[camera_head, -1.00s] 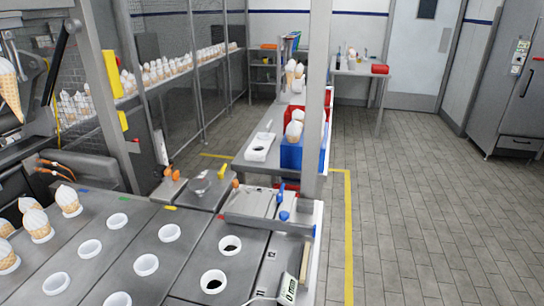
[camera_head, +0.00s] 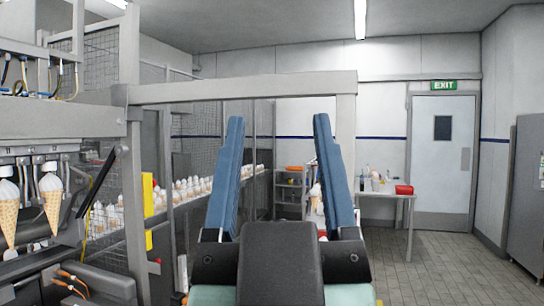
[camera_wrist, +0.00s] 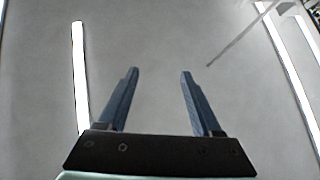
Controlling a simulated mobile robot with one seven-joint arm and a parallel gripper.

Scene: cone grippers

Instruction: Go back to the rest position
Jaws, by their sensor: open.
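My gripper (camera_head: 280,130) stands upright in the middle of the head view, its two blue fingers pointing up and spread apart. Nothing is between the fingers. It also shows in the wrist view (camera_wrist: 158,75), open and empty, against the grey ceiling and its light strips. My gripper hides part of the tables and the aisle behind it.
At the left is a machine (camera_head: 60,125) with ice cream cones (camera_head: 52,198) hanging under it. Rows of cones (camera_head: 195,187) stand behind a mesh fence. Floor at the right is clear.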

